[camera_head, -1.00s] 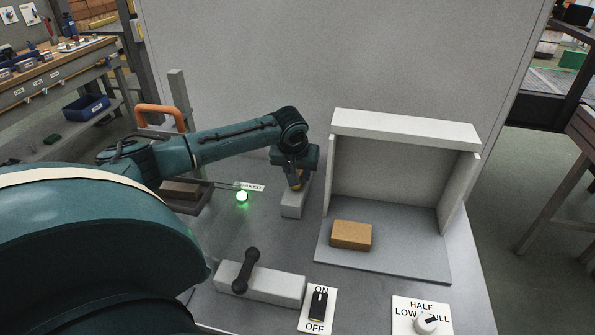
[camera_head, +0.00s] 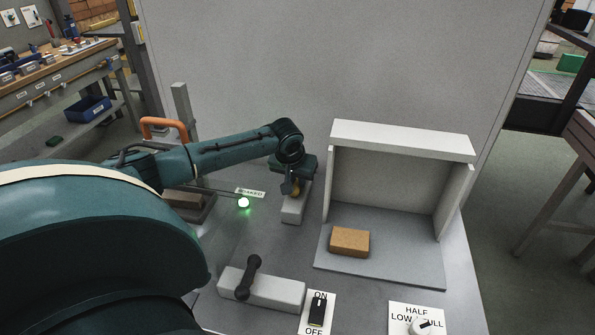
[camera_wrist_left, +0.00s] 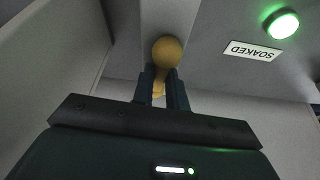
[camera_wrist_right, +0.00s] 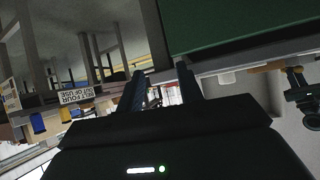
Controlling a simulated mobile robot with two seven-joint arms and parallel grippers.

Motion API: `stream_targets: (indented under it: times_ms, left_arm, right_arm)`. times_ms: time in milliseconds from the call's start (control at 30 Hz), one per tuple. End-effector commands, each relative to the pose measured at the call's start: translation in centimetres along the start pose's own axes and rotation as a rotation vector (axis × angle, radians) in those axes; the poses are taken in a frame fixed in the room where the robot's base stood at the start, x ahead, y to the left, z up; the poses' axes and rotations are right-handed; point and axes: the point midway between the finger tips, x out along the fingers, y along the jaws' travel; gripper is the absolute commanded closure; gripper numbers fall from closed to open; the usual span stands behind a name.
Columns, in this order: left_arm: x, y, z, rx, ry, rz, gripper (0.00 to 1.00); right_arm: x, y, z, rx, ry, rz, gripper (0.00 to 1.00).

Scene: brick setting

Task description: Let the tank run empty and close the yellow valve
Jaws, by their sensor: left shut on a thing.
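My left gripper (camera_head: 292,188) is shut on the yellow valve's handle (camera_wrist_left: 167,50), whose round end sticks out past the fingers in the left wrist view. The yellow valve stands on a pale block (camera_head: 294,209) on the table. A green lamp (camera_head: 244,203) is lit beside a label reading SOAKED (camera_head: 251,193); the lamp also glows in the left wrist view (camera_wrist_left: 283,23). I cannot tell which part is the tank, or its level. My right gripper (camera_wrist_right: 161,80) is open and empty in the right wrist view, away from the table items.
A black handle (camera_head: 248,277) sits tilted on a grey block. An ON/OFF switch (camera_head: 317,309) and a LOW/HALF/FULL knob (camera_head: 420,327) are at the front. A brown brick (camera_head: 349,242) lies in a grey open-fronted box (camera_head: 401,139). An orange handle (camera_head: 165,124) stands behind my left arm.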

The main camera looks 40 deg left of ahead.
Motion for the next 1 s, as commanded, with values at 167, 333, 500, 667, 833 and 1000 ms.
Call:
stream_targets:
  times_ms: [167,333,500,667,833,1000]
  left_arm:
    - [-0.13,-0.07,-0.06,0.035,0.000,0.014,1.00]
    - [-0.01,-0.08,-0.05,0.036,0.001,0.015,1.00]
    - [0.00,-0.07,-0.05,0.036,0.002,0.015,0.79]
    - [0.00,-0.07,-0.03,0.036,0.001,0.015,0.66]
    - [0.00,-0.06,-0.02,0.036,0.001,0.015,0.64]
    - [-0.43,-0.08,-0.04,0.036,0.001,0.015,0.64]
  right_arm:
    - [-0.20,0.46,0.53,0.014,-0.032,0.018,0.64]
    - [-0.03,0.65,0.57,0.013,-0.030,0.021,0.64]
    - [0.06,0.65,0.36,0.011,-0.025,0.021,0.64]
    - [0.06,0.48,0.24,0.010,-0.023,0.017,0.64]
    - [0.04,0.31,0.20,0.011,-0.022,0.014,0.64]
    - [0.01,0.25,0.20,0.011,-0.023,0.013,0.64]
